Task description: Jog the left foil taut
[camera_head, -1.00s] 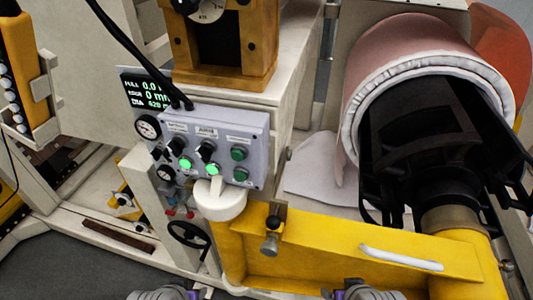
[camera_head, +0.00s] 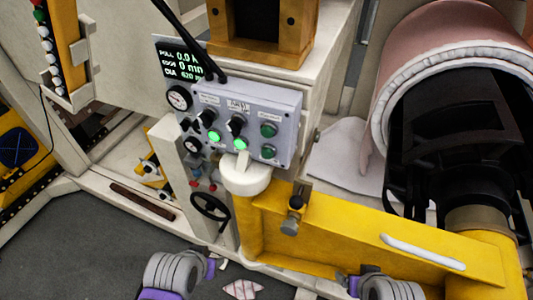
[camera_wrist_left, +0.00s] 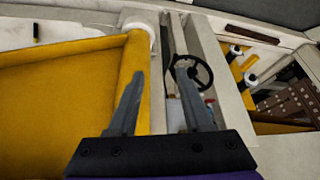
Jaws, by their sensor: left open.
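A wide copper-pink foil roll (camera_head: 430,45) with a white layered edge sits on a black core at the upper right. I cannot tell whether it is the left foil. A display (camera_head: 182,65) reads pull 0.0, edge 0 mm and 620. My left gripper (camera_wrist_left: 160,100) is open and empty in the left wrist view, its fingers before a handwheel (camera_wrist_left: 190,72). My right gripper (camera_head: 352,285) shows only partly; its fingers are hidden.
A yellow beam (camera_head: 350,235) with a white handle (camera_head: 423,251) spans below the panel and roll. The black handwheel (camera_head: 210,207) sits below the panel at left. Dark floor (camera_head: 70,240) is open at lower left, with scraps (camera_head: 243,289) on it.

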